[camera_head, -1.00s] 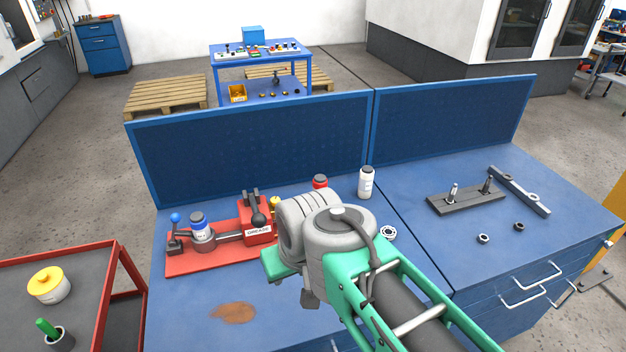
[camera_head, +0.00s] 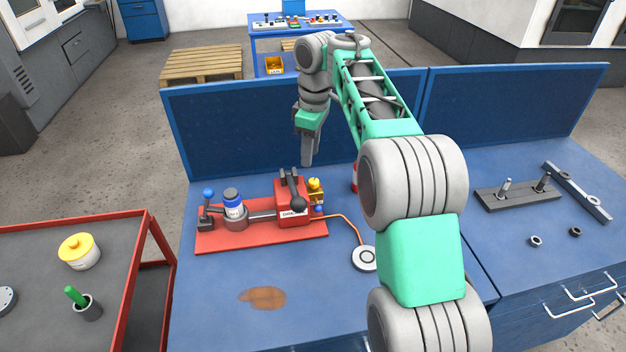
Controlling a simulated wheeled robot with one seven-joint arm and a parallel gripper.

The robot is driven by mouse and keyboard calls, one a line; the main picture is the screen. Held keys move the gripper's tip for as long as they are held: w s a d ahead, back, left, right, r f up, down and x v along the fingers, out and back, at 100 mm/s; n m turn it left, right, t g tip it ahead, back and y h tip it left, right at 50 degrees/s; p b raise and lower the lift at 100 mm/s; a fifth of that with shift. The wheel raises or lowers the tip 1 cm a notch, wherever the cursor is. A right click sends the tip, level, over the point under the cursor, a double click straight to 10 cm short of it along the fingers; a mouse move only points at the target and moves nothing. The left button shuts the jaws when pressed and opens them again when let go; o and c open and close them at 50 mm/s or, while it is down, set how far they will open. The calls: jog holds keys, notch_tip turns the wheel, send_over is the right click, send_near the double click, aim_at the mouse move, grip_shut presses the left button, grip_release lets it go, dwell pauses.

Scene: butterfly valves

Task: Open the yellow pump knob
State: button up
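The yellow pump knob (camera_head: 315,185) sits at the right end of the red pump unit (camera_head: 205,240), beside its red block and black lever. My gripper (camera_head: 307,162) points down from the raised arm, above and slightly behind the knob and in front of the blue back panel. It looks apart from the knob. Its fingers show as one narrow grey shape, so I cannot tell whether they are open or shut. The whole knob top is in view.
The black lever (camera_head: 293,190) stands close left of the knob. An orange cable runs to a round grey disc (camera_head: 364,258). A red cart (camera_head: 148,225) is at the left. The bench front is clear around a brown stain (camera_head: 262,298). My arm covers the bench's right middle.

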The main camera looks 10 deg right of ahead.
aim_at(313, 181)
jog(key=w+f, duration=0.1)
jog(key=w+d+f+n, duration=0.1)
jog(key=f, duration=0.1)
jog(key=w+f+n, duration=0.1)
jog(key=shift+w+d+f+h, duration=0.15)
jog(key=shift+w+d+h, duration=0.15)
jog(key=shift+n, duration=0.3)
notch_tip(313, 181, down, 8)
jog(key=b, duration=0.5)
jog(key=shift+r, duration=0.2)
jog(key=shift+c, duration=0.6)
grip_shut()
